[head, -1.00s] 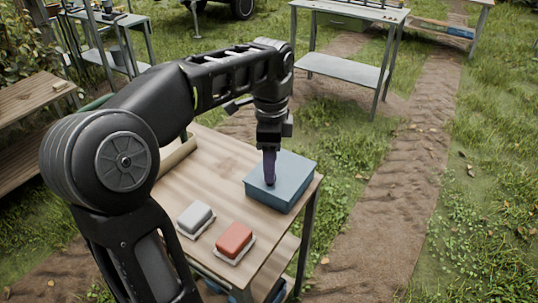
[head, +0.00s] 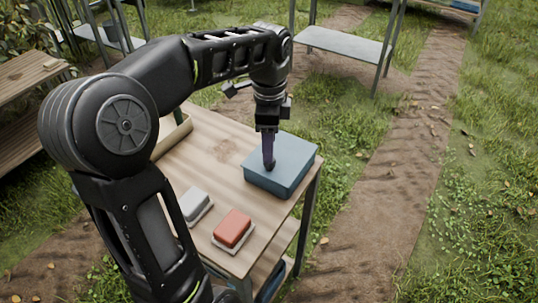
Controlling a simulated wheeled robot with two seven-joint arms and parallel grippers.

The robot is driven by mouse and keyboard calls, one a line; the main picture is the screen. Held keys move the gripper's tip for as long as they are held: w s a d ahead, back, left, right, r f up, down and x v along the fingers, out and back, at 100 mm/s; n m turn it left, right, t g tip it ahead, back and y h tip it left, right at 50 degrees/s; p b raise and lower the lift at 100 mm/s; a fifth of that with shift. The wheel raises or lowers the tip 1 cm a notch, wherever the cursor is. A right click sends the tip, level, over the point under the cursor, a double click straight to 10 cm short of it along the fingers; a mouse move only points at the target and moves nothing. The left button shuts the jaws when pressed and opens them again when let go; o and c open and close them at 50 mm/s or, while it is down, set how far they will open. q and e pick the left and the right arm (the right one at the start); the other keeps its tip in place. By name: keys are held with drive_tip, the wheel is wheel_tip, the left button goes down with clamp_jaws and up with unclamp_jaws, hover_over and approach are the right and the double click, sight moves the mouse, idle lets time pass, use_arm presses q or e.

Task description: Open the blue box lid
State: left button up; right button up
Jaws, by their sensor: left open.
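The blue box (head: 292,168) stands at the right far corner of the wooden table, its flat lid (head: 290,152) closed. My left gripper (head: 269,165) points straight down with its fingertips at the left part of the lid. The fingers overlap the lid in the picture; I cannot tell whether they touch it. The jaws are open, seen nearly edge-on, with nothing visible between them. My right gripper is not in view.
A tan tray (head: 172,135) lies behind my arm. Grey tables stand farther back; grass and dirt paths surround the table.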

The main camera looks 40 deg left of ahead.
use_arm(q)
drive_tip(key=shift+f, duration=2.25)
drive_tip(key=shift+c, duration=0.4)
clamp_jaws()
